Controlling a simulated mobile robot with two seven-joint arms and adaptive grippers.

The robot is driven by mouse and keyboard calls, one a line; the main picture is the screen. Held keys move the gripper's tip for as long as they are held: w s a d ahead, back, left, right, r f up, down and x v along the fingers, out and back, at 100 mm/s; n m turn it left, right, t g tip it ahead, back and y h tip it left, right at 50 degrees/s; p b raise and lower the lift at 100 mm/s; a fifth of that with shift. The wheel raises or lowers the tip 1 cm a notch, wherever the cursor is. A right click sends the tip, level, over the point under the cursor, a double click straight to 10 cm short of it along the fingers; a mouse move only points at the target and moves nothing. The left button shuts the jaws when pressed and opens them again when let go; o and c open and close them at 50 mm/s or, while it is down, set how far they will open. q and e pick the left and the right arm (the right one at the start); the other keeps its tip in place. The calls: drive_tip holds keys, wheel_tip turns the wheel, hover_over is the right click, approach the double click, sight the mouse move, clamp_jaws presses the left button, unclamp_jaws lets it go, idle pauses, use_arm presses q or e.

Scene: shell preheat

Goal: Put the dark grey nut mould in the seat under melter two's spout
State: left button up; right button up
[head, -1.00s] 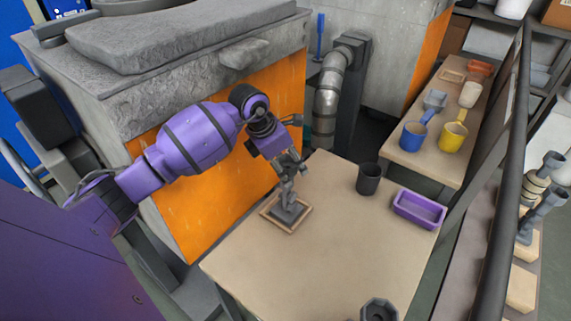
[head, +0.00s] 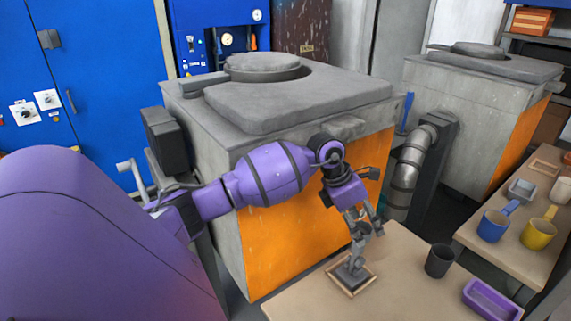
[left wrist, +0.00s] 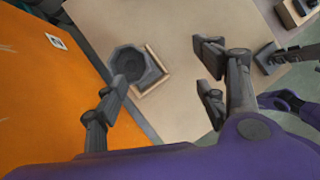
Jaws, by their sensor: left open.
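The dark grey nut mould (left wrist: 136,66) is an eight-sided block with a round hollow. It also shows in the head view (head: 346,275), low inside a square wooden frame (head: 371,283) on the tan table. In the left wrist view it overlaps the frame (left wrist: 153,84); I cannot tell whether it lies fully flat. My left gripper (head: 366,240) is just above the mould, its fingers pointing down and partly hiding it. In the left wrist view the gripper (left wrist: 165,76) is open, fingers apart, nothing held. No spout is clearly visible.
A melter with an orange front (head: 290,245) stands close behind my left arm, and another melter (head: 470,130) is at the back right. A dark cup (head: 439,262) and purple tray (head: 490,300) stand right of the frame. Blue (head: 492,226) and yellow mugs (head: 538,234) sit on a side bench.

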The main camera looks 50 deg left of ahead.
use_arm(q)
drive_tip(key=s+d+f+n+t+h, duration=0.25)
drive_tip(key=s+d+n+h, duration=0.3)
drive_tip(key=d, duration=0.35)
drive_tip(key=s+d+f+n+t+h, duration=0.2)
drive_tip(key=s+d+f+n+h, duration=0.3)
drive_tip(key=d, duration=0.5)
drive_tip(key=s+a+f+n+t+y, duration=0.75)
drive_tip(key=s+n+y, duration=0.2)
drive_tip(key=n, duration=1.05)
drive_tip(key=s+f+n+g+y, duration=0.2)
drive_tip(key=s+f+n, duration=0.4)
drive_tip(key=s, duration=0.3)
drive_tip(key=s+a+f+n+g+y, duration=0.1)
drive_tip(key=s+f+n+g, duration=0.4)
drive_tip(key=s, duration=0.5)
wheel_tip(320, 180, down, 2)
drive_tip(key=shift+a+n+y, duration=0.25)
drive_tip(key=shift+n+y, duration=0.1)
drive_tip(key=shift+y, duration=0.45)
